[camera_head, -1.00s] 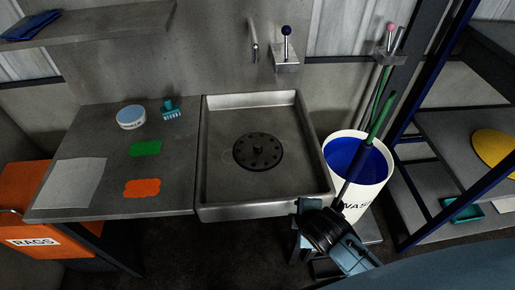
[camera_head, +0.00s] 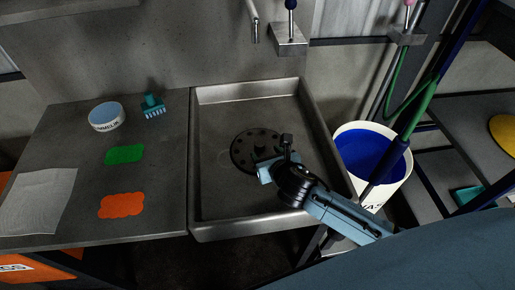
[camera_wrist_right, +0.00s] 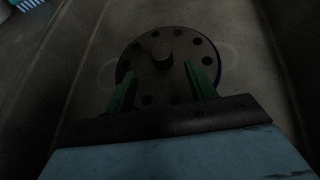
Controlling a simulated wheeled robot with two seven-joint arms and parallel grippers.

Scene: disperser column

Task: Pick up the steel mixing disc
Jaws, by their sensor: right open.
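The steel mixing disc (camera_head: 243,158) is a dark round plate with a ring of holes and a central hub, lying flat in the grey sink basin (camera_head: 215,205). My right gripper (camera_head: 277,152) is over the disc's right side in the head view and hides part of it. In the right wrist view the disc (camera_wrist_right: 180,88) lies beyond the two green fingers of the right gripper (camera_wrist_right: 163,85). The fingers are apart, with the hub (camera_wrist_right: 161,57) between and ahead of them. Nothing is held. My left gripper is out of view.
The basin's raised rim surrounds the disc. On the left counter are a tub (camera_head: 107,118), a teal brush (camera_head: 152,106), a green pad (camera_head: 124,155), an orange pad (camera_head: 121,206) and a grey cloth (camera_head: 35,200).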

